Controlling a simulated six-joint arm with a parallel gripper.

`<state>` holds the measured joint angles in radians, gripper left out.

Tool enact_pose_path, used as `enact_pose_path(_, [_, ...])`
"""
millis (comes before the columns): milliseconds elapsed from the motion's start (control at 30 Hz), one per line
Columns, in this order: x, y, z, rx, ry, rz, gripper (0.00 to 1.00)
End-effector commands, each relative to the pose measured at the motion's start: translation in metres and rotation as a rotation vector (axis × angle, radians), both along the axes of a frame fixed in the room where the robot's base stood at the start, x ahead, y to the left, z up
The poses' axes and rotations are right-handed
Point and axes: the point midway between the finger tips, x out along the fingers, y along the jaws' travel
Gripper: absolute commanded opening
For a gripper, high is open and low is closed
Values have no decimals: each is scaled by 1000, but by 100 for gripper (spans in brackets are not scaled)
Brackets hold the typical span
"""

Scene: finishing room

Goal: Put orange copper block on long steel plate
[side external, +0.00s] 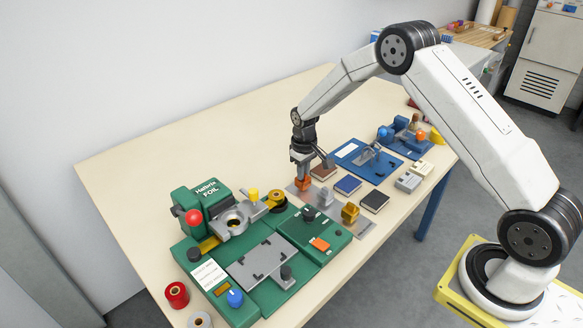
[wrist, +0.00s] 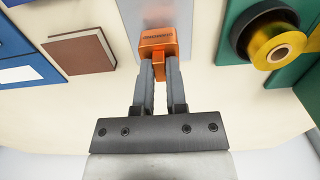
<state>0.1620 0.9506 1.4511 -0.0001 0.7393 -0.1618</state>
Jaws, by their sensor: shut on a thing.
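The orange copper block (side external: 303,184) is between the fingertips of my gripper (side external: 302,176). In the wrist view the block (wrist: 158,40) is held at the tips of my gripper (wrist: 159,72), which is shut on it. The long steel plate (side external: 364,230) is a grey strip on the table, running toward the front right. Its near end (wrist: 150,12) shows in the wrist view, just beyond and partly behind the block. The block is at or over the plate's far left end; I cannot tell whether it touches.
A green foil press (side external: 205,197) with a brass roll (wrist: 278,45) stands close to the plate's left side. A brown book-like block (wrist: 80,52) lies on the other side, near a blue mat (side external: 376,172). Bare table lies behind my gripper.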

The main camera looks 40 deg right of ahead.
Motion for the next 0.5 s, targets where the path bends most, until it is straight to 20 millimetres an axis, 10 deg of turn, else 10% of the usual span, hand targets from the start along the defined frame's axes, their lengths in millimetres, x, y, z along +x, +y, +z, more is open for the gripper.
enact_pose_path(167, [0, 0, -2, 0, -1, 0, 0])
enact_pose_path(300, [0, 0, -3, 0, 0, 0, 51])
enact_pose_path(500, [0, 0, -3, 0, 0, 0, 51])
